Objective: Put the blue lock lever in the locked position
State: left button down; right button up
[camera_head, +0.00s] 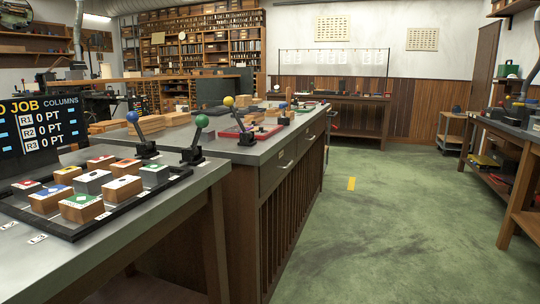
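A lever with a blue ball knob (132,117) stands on the near bench, its dark shaft leaning up and to the left from a black base (147,151). Farther back, a smaller blue knob (283,105) shows on the long cabinet bench. The view does not show which of these is the lock lever, nor any lock marking. A green-knobbed lever (201,121) stands right of the near blue one, leaning right. A yellow-knobbed lever (229,101) stands behind it, leaning left. Neither of my grippers is in view.
A black tray (70,232) with several colour-topped wooden blocks lies on the near bench (120,222). A job board (45,125) stands behind it. The cabinet bench (270,150) extends away. Green floor (380,220) is open to the right, up to a side bench (510,140).

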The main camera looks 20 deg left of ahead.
aim_at(133, 117)
jog(key=i+u, duration=0.1)
jog(key=u, duration=0.9)
jog(key=i+l+u, duration=0.15)
jog(key=u, duration=0.2)
jog(key=i+l+u, duration=0.1)
jog(key=l+u, duration=0.25)
jog(key=i+l+u, duration=0.1)
jog(key=l+u, duration=0.2)
jog(key=i+l+u, duration=0.15)
jog(key=l, duration=0.4)
jog(key=l+u, duration=0.2)
jog(key=l, duration=0.35)
jog(key=i+l, duration=0.1)
jog(key=l, duration=0.95)
